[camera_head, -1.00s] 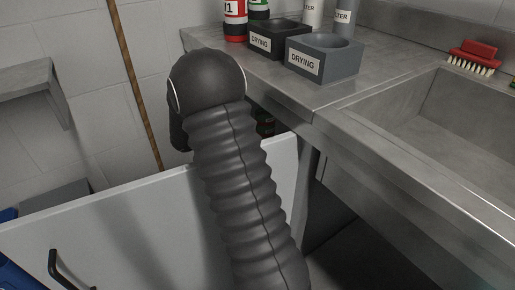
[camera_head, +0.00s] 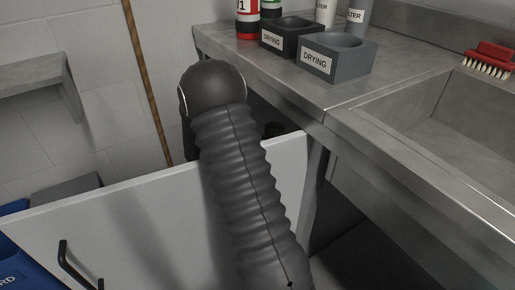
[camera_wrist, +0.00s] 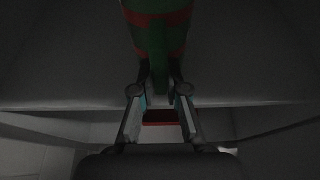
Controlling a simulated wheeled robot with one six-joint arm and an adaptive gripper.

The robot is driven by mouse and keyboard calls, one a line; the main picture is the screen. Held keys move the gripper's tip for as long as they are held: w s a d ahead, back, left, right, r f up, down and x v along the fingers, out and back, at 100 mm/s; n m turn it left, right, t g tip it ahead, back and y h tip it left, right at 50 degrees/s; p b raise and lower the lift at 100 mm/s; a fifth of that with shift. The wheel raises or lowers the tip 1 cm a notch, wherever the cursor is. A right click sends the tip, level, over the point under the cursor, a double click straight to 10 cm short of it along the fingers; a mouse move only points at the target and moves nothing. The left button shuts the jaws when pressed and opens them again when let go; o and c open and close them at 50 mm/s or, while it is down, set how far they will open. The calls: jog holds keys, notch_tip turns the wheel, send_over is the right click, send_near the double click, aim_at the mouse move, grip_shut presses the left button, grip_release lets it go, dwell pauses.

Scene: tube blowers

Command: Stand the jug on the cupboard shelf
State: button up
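The jug (camera_wrist: 158,38) is dark green with red bands, at the top middle of the wrist view, partly cut off by the frame. My gripper (camera_wrist: 161,72) is inside the cupboard, its fingers closed in on either side of the jug's green handle. A dim grey surface (camera_wrist: 70,65), seemingly the cupboard shelf, spreads behind the jug, with its edge below. I cannot tell whether the jug touches it. In the head view my arm reaches over the open white cupboard door (camera_head: 120,215) under the counter and hides the gripper and jug.
The steel counter (camera_head: 290,85) carries a dark DRYING holder (camera_head: 291,37), a grey DRYING holder (camera_head: 337,56) and several bottles. A red brush (camera_head: 488,60) lies by the sink (camera_head: 440,120). A wooden pole (camera_head: 147,80) leans at the wall. A blue bin (camera_head: 20,265) stands lower left.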

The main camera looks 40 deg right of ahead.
jog(key=o, duration=0.4)
jog(key=shift+r, duration=0.15)
jog(key=v, duration=1.2)
